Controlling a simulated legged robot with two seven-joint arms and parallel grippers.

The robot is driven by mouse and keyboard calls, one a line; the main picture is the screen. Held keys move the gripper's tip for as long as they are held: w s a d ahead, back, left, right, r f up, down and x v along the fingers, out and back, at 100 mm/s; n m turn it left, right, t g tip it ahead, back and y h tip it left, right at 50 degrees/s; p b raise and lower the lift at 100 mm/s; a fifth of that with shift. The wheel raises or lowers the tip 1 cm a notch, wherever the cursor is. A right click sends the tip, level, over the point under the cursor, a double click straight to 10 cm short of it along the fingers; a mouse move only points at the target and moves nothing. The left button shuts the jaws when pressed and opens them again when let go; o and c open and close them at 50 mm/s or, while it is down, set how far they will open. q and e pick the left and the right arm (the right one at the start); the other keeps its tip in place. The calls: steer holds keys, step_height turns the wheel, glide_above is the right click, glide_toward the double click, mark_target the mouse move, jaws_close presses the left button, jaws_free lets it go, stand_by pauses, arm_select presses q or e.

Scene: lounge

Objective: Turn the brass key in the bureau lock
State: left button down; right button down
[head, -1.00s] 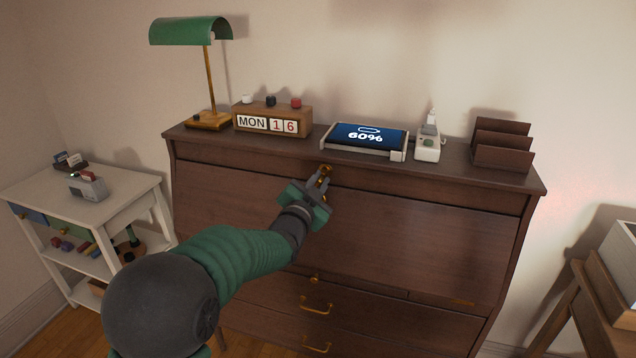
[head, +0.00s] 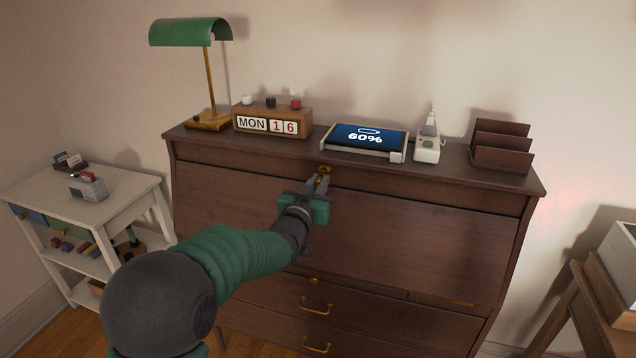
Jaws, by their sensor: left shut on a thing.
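The brass key (head: 325,170) shows as a small gold piece at the top edge of the bureau's sloped front. The dark wooden bureau (head: 420,235) fills the middle of the view, its front panel closed. My left gripper (head: 322,181) reaches up from the lower left and is shut on the brass key. Its fingers hide most of the key and the lock behind it. My right gripper is not in view.
On the bureau top stand a green lamp (head: 190,33), a wooden calendar (head: 272,122), a tablet on a dock (head: 366,138), a small white device (head: 427,149) and a letter rack (head: 501,147). A white side table (head: 120,190) stands left, a wooden stand (head: 560,315) right.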

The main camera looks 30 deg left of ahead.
arm_select(q)
steer(key=c, duration=1.8)
jaws_free()
steer(key=shift+d+f, duration=0.2)
steer(key=shift+f, duration=0.15)
steer(key=shift+c, duration=0.2)
steer(key=shift+o, duration=1.2)
steer(key=shift+w, duration=0.15)
steer(key=shift+o, duration=1.3)
steer(key=shift+r, duration=0.35)
steer(key=shift+o, duration=1.2)
steer(key=shift+r, duration=0.1)
steer(key=shift+a+r, duration=0.15)
steer(key=shift+a, duration=0.15)
